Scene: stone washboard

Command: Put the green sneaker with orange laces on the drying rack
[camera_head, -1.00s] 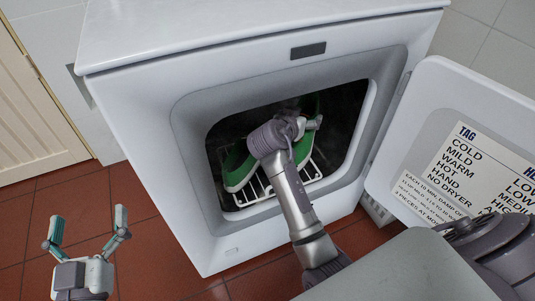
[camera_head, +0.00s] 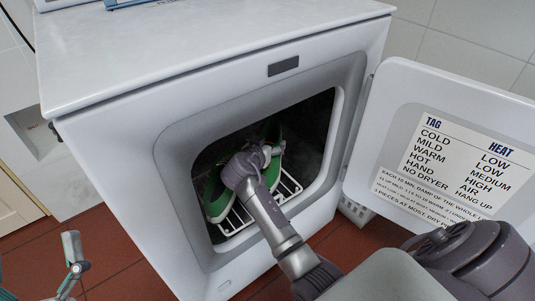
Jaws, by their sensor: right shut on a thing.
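The green sneaker (camera_head: 213,196) with a white sole edge is inside the open dryer, over the white wire drying rack (camera_head: 290,187). My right arm reaches in through the opening. My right gripper (camera_head: 268,152) is shut on the sneaker and, with the wrist, covers its middle. Orange laces cannot be made out. Whether the sole rests fully on the rack is hidden. My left gripper (camera_head: 38,272) is empty and open at the lower left, cut by the picture edge and far from the dryer opening.
The white dryer (camera_head: 170,65) has a rounded opening with a close rim around my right arm. Its door (camera_head: 390,110) stands open on the right, with a printed label. Red tiled floor lies in front.

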